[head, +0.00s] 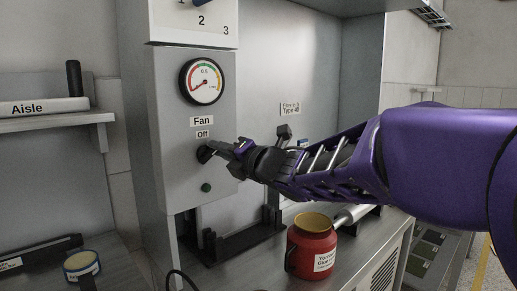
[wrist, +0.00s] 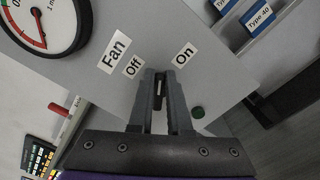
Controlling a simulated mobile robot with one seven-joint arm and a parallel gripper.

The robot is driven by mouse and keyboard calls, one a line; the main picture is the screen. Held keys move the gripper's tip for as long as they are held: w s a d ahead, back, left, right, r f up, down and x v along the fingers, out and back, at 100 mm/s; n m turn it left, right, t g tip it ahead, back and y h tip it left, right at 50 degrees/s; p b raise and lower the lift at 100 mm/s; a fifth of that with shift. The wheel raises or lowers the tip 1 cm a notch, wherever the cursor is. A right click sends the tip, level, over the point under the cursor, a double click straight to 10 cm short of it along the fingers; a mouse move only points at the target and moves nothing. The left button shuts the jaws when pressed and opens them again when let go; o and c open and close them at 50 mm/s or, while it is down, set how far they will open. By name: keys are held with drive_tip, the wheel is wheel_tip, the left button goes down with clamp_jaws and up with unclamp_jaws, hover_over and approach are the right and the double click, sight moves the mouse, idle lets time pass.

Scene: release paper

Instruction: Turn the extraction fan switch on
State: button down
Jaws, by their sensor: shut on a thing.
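The fan switch (head: 203,154) is a dark knob on the grey panel, below the "Fan" label (head: 201,121) and the "Off" label (head: 202,134). My gripper (head: 211,150) reaches in from the right and is shut on the switch. In the wrist view, my gripper (wrist: 160,76) has its two fingers on either side of the dark switch (wrist: 158,88). There the "Off" label (wrist: 132,68) is left of the fingertips and the "On" label (wrist: 185,55) is right. The fingers hide much of the switch, so I cannot tell which label it points to.
A round gauge (head: 202,81) sits above the switch and a green button (head: 206,188) below it. A red pot (head: 312,246) stands on the bench under my arm. A black stand (head: 240,241) is behind it. A shelf (head: 45,122) is at left.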

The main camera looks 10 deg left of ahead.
drive_tip(key=shift+s+a+f+m+p, duration=0.1)
drive_tip(key=shift+f+m+p, duration=0.25)
drive_tip(key=shift+m, duration=1.2)
drive_tip(key=shift+a+f+m+p, duration=0.1)
drive_tip(key=shift+f+m, duration=0.45)
drive_tip(key=shift+m, duration=1)
drive_tip(key=c, duration=0.9)
unclamp_jaws()
drive_tip(key=shift+r, duration=0.1)
drive_tip(key=shift+o, duration=0.2)
drive_tip(key=shift+a+r, duration=0.1)
drive_tip(key=shift+d, duration=0.2)
